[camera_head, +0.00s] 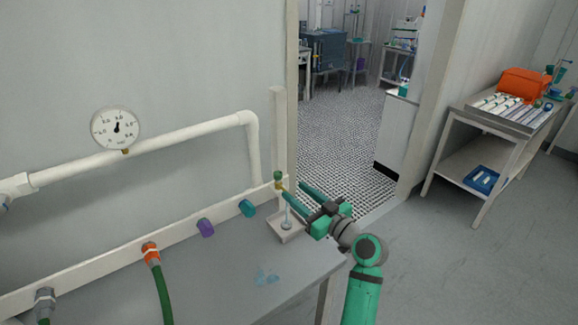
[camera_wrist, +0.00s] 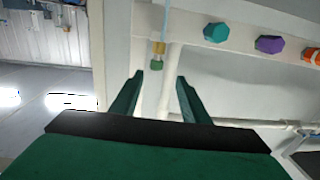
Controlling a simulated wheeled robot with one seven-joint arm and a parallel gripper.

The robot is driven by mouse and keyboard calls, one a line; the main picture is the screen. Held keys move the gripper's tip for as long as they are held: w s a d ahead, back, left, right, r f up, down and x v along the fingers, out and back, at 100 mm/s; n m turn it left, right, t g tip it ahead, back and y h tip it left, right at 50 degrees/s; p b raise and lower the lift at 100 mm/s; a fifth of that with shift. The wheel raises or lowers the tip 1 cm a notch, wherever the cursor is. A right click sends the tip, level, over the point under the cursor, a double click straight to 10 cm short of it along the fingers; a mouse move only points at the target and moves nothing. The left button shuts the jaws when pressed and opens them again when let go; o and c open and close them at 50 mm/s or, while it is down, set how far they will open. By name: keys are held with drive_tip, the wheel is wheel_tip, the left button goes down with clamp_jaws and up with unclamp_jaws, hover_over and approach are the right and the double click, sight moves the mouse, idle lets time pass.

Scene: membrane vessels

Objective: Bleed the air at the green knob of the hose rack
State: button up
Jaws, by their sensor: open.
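The green knob (camera_head: 278,175) sits on a brass fitting at the right end of the white hose rack rail (camera_head: 180,235). In the wrist view the green knob (camera_wrist: 157,64) shows just beyond my fingertips, in line with the gap between them. My gripper (camera_head: 291,187) is open and empty, with its two green fingers pointing at the rail's end. In the wrist view my gripper (camera_wrist: 160,76) has a finger on each side of the knob's line. Whether a finger touches the knob cannot be told. A pale tube (camera_wrist: 165,18) runs from the fitting.
Teal (camera_head: 248,208) and purple (camera_head: 205,228) caps and an orange coupling (camera_head: 151,252) with a green hose sit along the rail. A small tray (camera_head: 283,238) stands under the knob. A gauge (camera_head: 116,127) hangs on the wall pipe. A doorway opens behind.

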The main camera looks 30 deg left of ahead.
sight(281, 178)
drive_tip(key=x, duration=1.1)
drive_tip(key=shift+w+d, duration=0.1)
drive_tip(key=shift+w, duration=0.25)
drive_tip(key=c, duration=1.1)
